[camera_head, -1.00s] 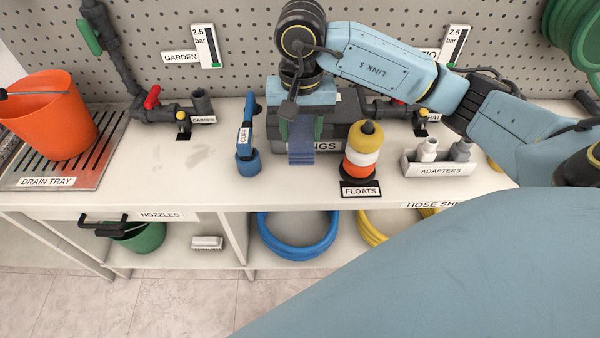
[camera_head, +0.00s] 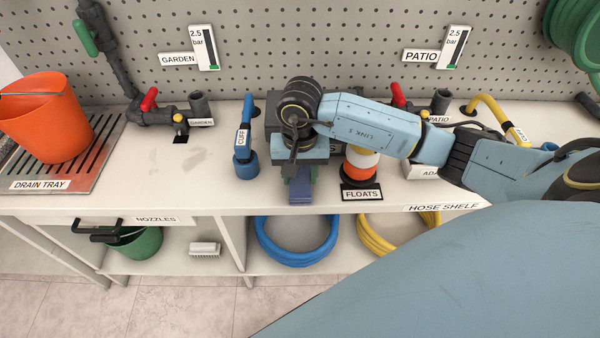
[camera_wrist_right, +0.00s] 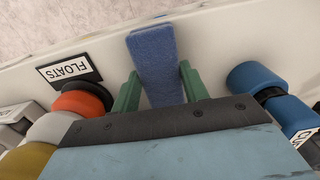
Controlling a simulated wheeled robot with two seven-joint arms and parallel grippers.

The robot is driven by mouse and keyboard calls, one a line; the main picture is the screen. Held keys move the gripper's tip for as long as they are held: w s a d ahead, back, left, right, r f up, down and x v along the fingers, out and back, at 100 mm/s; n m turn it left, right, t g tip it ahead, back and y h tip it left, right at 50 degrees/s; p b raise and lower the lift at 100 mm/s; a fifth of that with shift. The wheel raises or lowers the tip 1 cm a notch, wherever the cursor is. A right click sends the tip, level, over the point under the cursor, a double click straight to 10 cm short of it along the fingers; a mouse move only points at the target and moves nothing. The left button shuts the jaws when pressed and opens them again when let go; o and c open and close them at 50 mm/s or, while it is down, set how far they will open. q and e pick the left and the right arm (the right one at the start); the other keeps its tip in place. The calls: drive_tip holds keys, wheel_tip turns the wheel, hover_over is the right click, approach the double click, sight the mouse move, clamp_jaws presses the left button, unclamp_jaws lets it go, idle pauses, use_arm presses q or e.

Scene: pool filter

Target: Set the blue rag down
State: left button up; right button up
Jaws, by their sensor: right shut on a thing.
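The blue rag (camera_head: 301,192) hangs below my right gripper (camera_head: 302,178), close to the front edge of the counter between the blue cuff and the floats. In the right wrist view the rag (camera_wrist_right: 156,58) lies between the two green fingers of the right gripper (camera_wrist_right: 160,82), which is shut on it. The rag's far end reaches towards the counter's front edge. I cannot tell whether it touches the counter top. My own wrist hides the rag's upper part in the head view. My left gripper is not in view.
The blue cuff pipe (camera_head: 246,145) stands left of the gripper, the stacked floats (camera_head: 360,165) right of it. A grey box (camera_head: 275,125) sits behind, mostly hidden. The counter (camera_head: 190,170) is clear left of the cuff. An orange bucket (camera_head: 45,120) stands on the drain tray.

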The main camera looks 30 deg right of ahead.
sight(300, 178)
drive_tip(key=shift+f, duration=0.15)
drive_tip(key=o, duration=1.1)
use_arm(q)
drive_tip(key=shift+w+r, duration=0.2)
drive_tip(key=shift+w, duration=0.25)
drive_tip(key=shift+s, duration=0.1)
use_arm(e)
drive_tip(key=shift+r, duration=0.7)
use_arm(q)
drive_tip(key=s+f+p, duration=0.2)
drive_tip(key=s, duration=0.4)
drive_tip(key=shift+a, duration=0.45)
use_arm(e)
wheel_tip(300, 178, up, 11)
